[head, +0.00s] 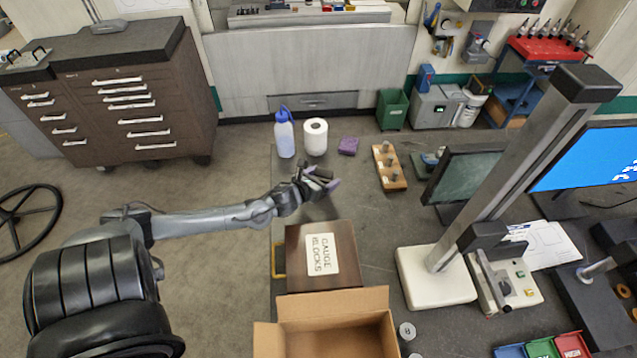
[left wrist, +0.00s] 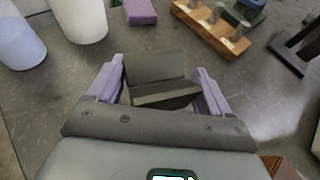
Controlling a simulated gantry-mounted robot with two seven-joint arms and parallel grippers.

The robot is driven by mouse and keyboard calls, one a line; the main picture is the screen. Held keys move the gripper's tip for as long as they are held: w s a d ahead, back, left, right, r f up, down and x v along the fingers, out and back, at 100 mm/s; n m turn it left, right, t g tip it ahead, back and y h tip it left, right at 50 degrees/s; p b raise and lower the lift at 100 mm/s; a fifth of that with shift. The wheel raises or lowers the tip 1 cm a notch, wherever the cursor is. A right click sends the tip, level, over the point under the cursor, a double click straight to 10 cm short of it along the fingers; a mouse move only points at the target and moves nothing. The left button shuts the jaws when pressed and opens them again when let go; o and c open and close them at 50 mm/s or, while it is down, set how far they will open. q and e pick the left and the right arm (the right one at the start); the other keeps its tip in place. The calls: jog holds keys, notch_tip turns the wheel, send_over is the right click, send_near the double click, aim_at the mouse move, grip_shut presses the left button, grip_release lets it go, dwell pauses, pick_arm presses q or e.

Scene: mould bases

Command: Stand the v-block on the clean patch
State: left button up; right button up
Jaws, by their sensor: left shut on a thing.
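My left gripper (head: 320,184) is over the far left part of the grey table (head: 375,230), beyond the gauge-block box. It is shut on the v-block (left wrist: 162,78), a dark grey block with a V-shaped groove, held between the purple fingertips in the left wrist view (left wrist: 158,92). In the head view the v-block is small and partly hidden by the gripper. Whether it touches the table I cannot tell. I cannot pick out a distinct clean patch on the table. My right gripper is not in view.
A blue-capped bottle (head: 284,138), a paper roll (head: 315,137) and a purple sponge (head: 348,146) stand behind the gripper. A wooden peg block (head: 389,168) is to the right. The gauge-blocks box (head: 345,240) and an open cardboard box (head: 335,345) are nearer. Bare table lies between.

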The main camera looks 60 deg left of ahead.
pick_arm(q)
jog(key=shift+s+a+f, duration=0.1)
jog(key=shift+a+f, duration=0.2)
jog(key=shift+a, duration=0.25)
jog(key=shift+a+f, duration=0.3)
jog(key=shift+a, duration=0.25)
jog(key=shift+f, duration=1.95)
jog(key=shift+f, duration=0.1)
jog(key=o, duration=1.6)
jog(key=shift+f, duration=0.15)
jog(key=shift+r, duration=0.25)
jog(key=p+v, duration=0.1)
jog(key=v, duration=1.1)
jog(key=shift+f, duration=0.1)
